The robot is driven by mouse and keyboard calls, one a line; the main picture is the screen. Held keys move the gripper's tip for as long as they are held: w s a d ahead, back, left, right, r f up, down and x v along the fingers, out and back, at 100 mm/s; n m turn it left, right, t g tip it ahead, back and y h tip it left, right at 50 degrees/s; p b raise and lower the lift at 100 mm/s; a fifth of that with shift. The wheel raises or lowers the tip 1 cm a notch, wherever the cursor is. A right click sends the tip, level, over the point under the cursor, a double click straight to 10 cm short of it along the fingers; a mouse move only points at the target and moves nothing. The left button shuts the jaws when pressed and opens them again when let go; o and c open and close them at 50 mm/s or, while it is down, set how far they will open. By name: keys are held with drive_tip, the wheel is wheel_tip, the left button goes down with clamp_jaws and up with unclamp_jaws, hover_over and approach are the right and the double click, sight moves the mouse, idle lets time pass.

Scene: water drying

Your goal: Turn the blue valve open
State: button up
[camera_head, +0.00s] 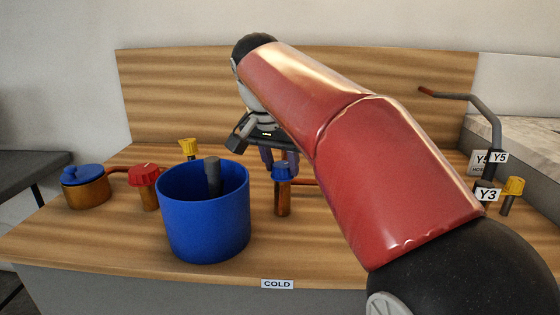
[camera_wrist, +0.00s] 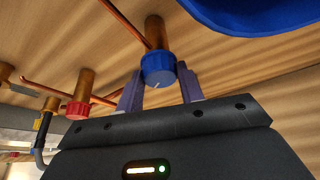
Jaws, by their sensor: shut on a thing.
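The blue valve (camera_head: 283,172) is a ridged blue knob on an upright copper pipe, standing on the wooden counter just right of a blue bucket. In the wrist view the blue valve (camera_wrist: 158,68) shows a small pale mark on its top. My gripper (camera_head: 279,162) reaches down to the valve from behind, with the red arm crossing the right of the head view. In the wrist view my gripper's purple-grey fingers (camera_wrist: 159,82) stand on either side of the knob, shut on it. The exact finger contact is partly hidden.
The blue bucket (camera_head: 203,228) holds a grey upright piece (camera_head: 213,176). A red valve (camera_head: 144,174), a yellow valve (camera_head: 188,148) and a blue-lidded copper pot (camera_head: 85,187) stand to the left. Another yellow valve (camera_head: 513,187) and a bent grey pipe (camera_head: 485,118) are at right. A COLD label (camera_head: 277,284) marks the front edge.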

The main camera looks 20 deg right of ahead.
drive_tip(key=n+y, duration=0.1)
drive_tip(key=n, duration=0.2)
drive_tip(key=n+t+y, duration=0.1)
drive_tip(key=n, duration=0.2)
drive_tip(key=shift+s+d, duration=0.1)
drive_tip(key=shift+d, duration=0.1)
drive_tip(key=n+y, duration=0.2)
drive_tip(key=n, duration=0.3)
drive_tip(key=shift+d+n, duration=0.15)
drive_tip(key=shift+n, duration=0.25)
drive_tip(key=o, duration=1)
drive_tip(key=v, duration=0.7)
drive_tip(key=shift+d+r, duration=0.2)
drive_tip(key=shift+r, duration=0.2)
drive_tip(key=shift+s, duration=0.1)
